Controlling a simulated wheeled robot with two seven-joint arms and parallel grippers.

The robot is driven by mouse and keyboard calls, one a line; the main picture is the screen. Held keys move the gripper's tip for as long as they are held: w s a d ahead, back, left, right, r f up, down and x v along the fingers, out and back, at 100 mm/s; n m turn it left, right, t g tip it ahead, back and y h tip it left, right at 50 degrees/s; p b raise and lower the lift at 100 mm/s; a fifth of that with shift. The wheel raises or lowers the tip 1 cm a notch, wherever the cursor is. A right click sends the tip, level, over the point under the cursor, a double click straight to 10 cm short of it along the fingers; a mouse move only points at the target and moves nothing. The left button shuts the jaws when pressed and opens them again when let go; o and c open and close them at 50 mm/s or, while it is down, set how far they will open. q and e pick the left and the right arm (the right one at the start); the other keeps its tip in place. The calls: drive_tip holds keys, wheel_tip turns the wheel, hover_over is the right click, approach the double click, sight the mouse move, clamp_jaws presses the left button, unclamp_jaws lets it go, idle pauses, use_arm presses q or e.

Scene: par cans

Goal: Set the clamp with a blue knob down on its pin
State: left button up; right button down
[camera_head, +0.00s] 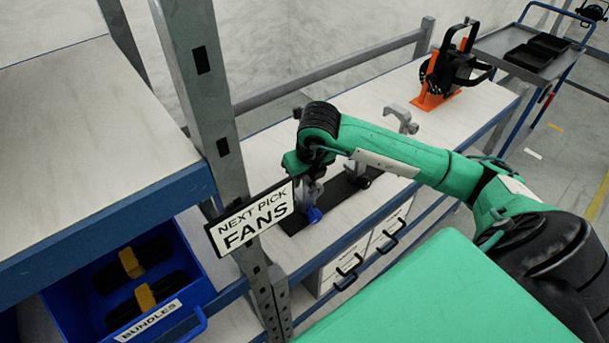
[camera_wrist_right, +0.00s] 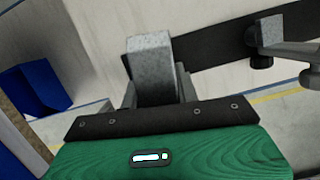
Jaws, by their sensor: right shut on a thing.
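The clamp (camera_head: 311,193) is grey with a blue knob (camera_head: 314,214) at its lower end. My right gripper (camera_head: 302,168) is shut on it at the left end of a dark strip (camera_head: 293,224) on the bench. In the right wrist view, a grey block of the clamp (camera_wrist_right: 150,72) stands up from between the jaws, with the dark strip behind it. The pin is hidden, and I cannot tell whether the clamp touches it. My left gripper is not in view.
A clamp with a black knob (camera_head: 361,181) stands on the strip close to the right. Another grey clamp (camera_head: 402,119) stands farther back. A grey post (camera_head: 212,95) and a "NEXT PICK FANS" sign (camera_head: 252,217) are close at the left. A black lamp on an orange stand (camera_head: 437,101) is at the back.

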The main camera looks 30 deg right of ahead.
drive_tip(key=shift+f, duration=0.25)
drive_tip(key=c, duration=1)
unclamp_jaws()
drive_tip(key=shift+o, duration=0.6)
drive_tip(key=o, duration=0.5)
drive_tip(key=shift+p+v, duration=2.55)
drive_tip(key=shift+v, duration=3)
